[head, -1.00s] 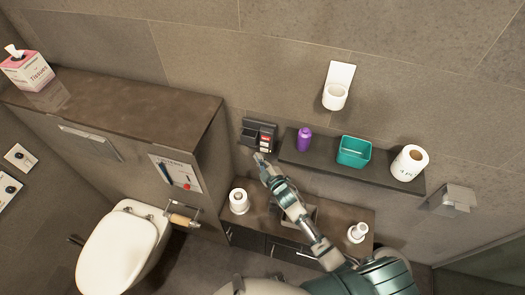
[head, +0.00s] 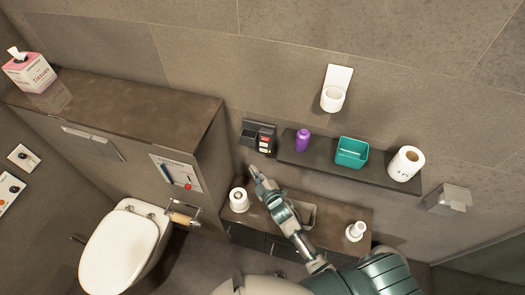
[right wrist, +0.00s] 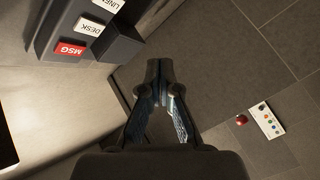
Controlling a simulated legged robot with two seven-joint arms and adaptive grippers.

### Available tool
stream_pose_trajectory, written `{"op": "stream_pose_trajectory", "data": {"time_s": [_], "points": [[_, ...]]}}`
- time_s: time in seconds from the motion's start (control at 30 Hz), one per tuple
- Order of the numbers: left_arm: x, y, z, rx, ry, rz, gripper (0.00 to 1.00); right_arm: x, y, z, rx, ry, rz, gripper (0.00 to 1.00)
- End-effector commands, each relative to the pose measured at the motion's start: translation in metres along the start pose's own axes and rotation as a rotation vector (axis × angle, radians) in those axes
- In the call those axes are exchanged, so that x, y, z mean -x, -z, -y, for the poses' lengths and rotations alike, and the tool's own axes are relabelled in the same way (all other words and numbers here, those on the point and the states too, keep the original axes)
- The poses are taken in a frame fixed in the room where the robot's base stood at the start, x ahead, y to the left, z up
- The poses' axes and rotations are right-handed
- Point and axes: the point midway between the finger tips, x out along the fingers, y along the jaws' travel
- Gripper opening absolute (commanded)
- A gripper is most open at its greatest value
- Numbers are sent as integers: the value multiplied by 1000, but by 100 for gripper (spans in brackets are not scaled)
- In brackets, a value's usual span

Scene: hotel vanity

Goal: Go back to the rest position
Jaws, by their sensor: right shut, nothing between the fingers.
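My right gripper (head: 253,170) is shut and empty in the head view. It hangs just below and in front of the dark wall unit (head: 258,136), apart from it, above the left part of the dark vanity counter (head: 340,214). In the right wrist view the closed fingertips (right wrist: 160,75) show at the centre. The wall unit (right wrist: 90,30) with its MSG, DESK and a partly cut-off label stands at the upper left there. My left gripper is not in view.
A dark shelf (head: 325,166) holds a purple bottle (head: 303,140), a teal bin (head: 351,152) and a paper roll (head: 406,163). A toilet (head: 120,250) is at left. A white holder (head: 336,89) hangs above.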

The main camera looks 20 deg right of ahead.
Motion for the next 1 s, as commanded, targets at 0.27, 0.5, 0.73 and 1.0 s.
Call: {"op": "stream_pose_trajectory", "data": {"time_s": [0.27, 0.5, 0.73, 1.0], "points": [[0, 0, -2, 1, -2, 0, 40, 0, 1, 1, 1, 0, 0, 0], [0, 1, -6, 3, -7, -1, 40, 10, -8, 3, -44, 23, 58, 0], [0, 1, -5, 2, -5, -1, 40, 95, -53, 19, -344, 178, 448, 0], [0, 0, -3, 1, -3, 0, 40, 197, -66, 37, -584, 324, 804, 0]]}}
